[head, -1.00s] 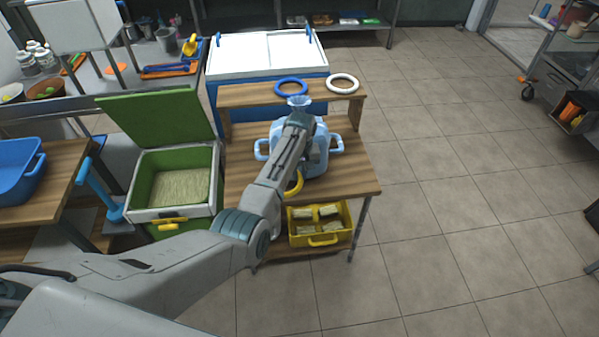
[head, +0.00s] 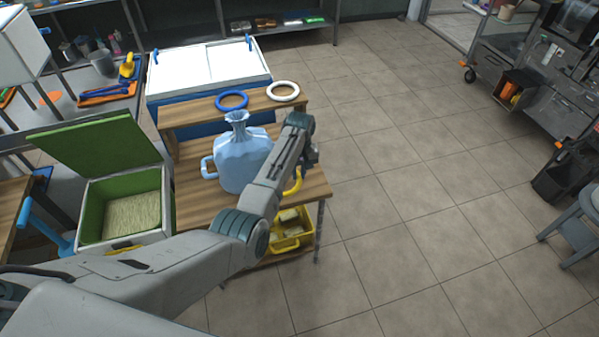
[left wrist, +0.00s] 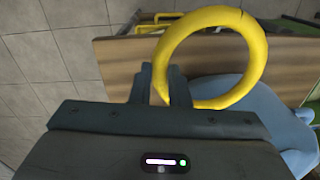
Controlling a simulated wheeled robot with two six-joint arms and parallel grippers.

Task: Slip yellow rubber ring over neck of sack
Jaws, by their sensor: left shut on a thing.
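The light-blue sack (head: 240,160) stands upright on the wooden table, its narrow flared neck (head: 237,122) at the top. In the left wrist view, the sack (left wrist: 235,105) shows at the lower right. My left gripper (left wrist: 163,88) is shut on the yellow rubber ring (left wrist: 256,52), gripping its near left edge. In the head view, the yellow ring (head: 294,184) shows only in part, below my left arm's end and to the right of the sack. The ring is apart from the neck. My right gripper is not in view.
A blue ring (head: 232,100) and a white ring (head: 283,91) lie on the raised shelf (head: 190,108) behind the sack. A yellow crate (head: 291,238) sits under the tabletop (head: 190,200). A green-lidded bin (head: 168,200) stands at the left. Open floor lies to the right.

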